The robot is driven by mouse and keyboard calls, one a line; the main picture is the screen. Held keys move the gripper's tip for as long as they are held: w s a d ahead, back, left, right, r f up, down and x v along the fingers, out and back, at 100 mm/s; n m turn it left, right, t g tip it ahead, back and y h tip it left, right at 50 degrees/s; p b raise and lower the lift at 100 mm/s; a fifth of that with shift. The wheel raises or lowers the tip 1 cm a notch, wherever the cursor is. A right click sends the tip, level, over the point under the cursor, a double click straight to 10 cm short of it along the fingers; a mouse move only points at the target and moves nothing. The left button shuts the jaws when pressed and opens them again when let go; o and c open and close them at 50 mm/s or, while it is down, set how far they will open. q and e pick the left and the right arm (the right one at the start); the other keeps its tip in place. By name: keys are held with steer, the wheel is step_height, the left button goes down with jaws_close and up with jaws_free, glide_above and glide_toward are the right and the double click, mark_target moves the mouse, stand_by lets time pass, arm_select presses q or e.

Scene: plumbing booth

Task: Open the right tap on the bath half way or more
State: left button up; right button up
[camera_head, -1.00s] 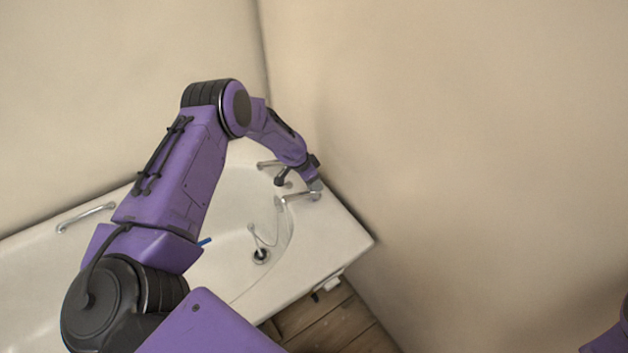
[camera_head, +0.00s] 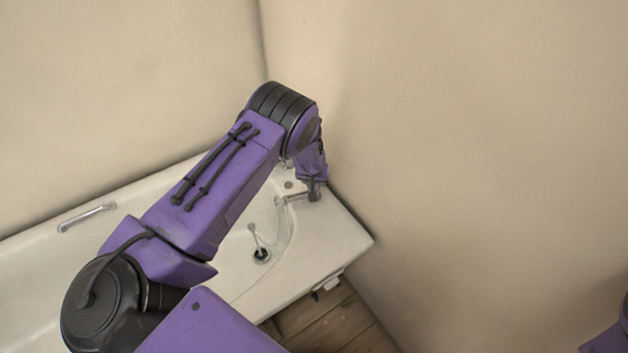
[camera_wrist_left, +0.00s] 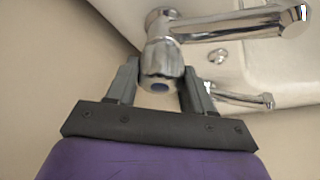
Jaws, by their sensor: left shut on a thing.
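The right tap (camera_head: 296,197) is chrome and stands at the far right end of the white bath (camera_head: 335,240). My left gripper (camera_head: 314,190) comes down on this tap from above. The left wrist view shows the gripper (camera_wrist_left: 160,74) shut on the knob, one finger on each side. How far the knob is turned cannot be told. My right gripper is out of view.
A plug on a chain (camera_head: 261,255) lies in the bath. A grab handle (camera_head: 87,216) is on the rim. Walls (camera_head: 450,150) stand close behind the taps.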

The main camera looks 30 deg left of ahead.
arm_select(q)
steer(key=n, duration=0.1)
steer(key=n+b, duration=0.1)
steer(key=n+g+y+b, duration=0.1)
steer(key=shift+f, duration=0.25)
steer(key=shift+s+d+n+g+y+b, duration=0.1)
steer(key=shift+n+g+y+b, duration=0.25)
steer(key=shift+n+b, duration=0.95)
steer(key=shift+r+n+p, duration=0.1)
steer(key=shift+n+p, duration=0.2)
steer(key=shift+n, duration=0.2)
steer(key=o, duration=1)
steer(key=shift+r, duration=0.1)
steer(key=shift+d+r, duration=0.1)
steer(key=shift+r, duration=0.3)
steer(key=v, duration=0.9)
steer(key=shift+s+d+r, duration=0.15)
steer(key=shift+d+r, duration=0.05)
steer(key=shift+r, duration=0.1)
